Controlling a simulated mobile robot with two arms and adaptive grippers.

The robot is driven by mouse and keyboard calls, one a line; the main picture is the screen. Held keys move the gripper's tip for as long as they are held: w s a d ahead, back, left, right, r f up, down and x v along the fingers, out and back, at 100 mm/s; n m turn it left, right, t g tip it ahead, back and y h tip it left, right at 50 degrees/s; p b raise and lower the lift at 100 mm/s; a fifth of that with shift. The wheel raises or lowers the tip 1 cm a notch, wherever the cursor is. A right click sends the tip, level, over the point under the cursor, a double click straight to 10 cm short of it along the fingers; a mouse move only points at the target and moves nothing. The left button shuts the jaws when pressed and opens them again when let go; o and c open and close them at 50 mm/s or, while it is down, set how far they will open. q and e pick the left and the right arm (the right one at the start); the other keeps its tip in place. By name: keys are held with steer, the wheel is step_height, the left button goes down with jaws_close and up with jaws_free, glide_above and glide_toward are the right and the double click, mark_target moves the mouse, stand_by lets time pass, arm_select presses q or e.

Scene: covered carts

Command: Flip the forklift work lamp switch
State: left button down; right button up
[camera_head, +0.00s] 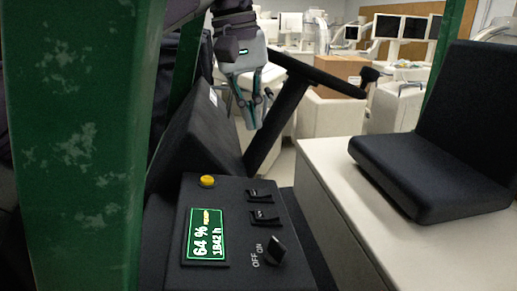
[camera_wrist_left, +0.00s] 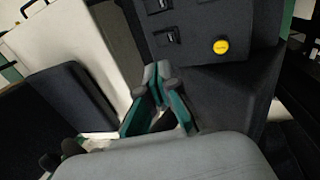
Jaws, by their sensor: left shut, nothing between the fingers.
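The forklift's dark control panel (camera_head: 236,188) has two black rocker switches, a far one (camera_head: 260,195) and a near one (camera_head: 264,217). Their markings are too small to read, so I cannot tell which is the work lamp's. In the left wrist view the two switches show at the top, one (camera_wrist_left: 157,5) above the other (camera_wrist_left: 166,37). My left gripper (camera_head: 252,126) is shut and empty, pointing down beyond the panel near the steering wheel, apart from the switches. In its wrist view the closed fingertips (camera_wrist_left: 157,72) appear below the switches. My right gripper is not in view.
The panel also carries a yellow button (camera_head: 207,181), a lit display (camera_head: 205,235) and an OFF/ON knob (camera_head: 276,250). The steering wheel (camera_head: 315,76) is close to my left gripper. A green post (camera_head: 75,150) stands at left, a black seat (camera_head: 430,185) at right.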

mark_target(259, 193)
arm_select(q)
steer(key=f, duration=0.4)
steer(key=d+f, duration=0.1)
steer(key=f, duration=0.3)
steer(key=d+f, duration=0.1)
steer(key=f, duration=0.4)
steer(key=shift+w, duration=0.2)
steer(key=shift+d+f, duration=0.1)
steer(key=shift+f, duration=0.2)
steer(key=shift+s+a+r, duration=0.1)
steer(key=shift+s+a, duration=0.1)
steer(key=shift+a, duration=0.5)
step_height(259, 193, up, 12)
steer(key=a, duration=0.1)
steer(key=shift+s+a, duration=0.2)
steer(key=shift+a, duration=0.2)
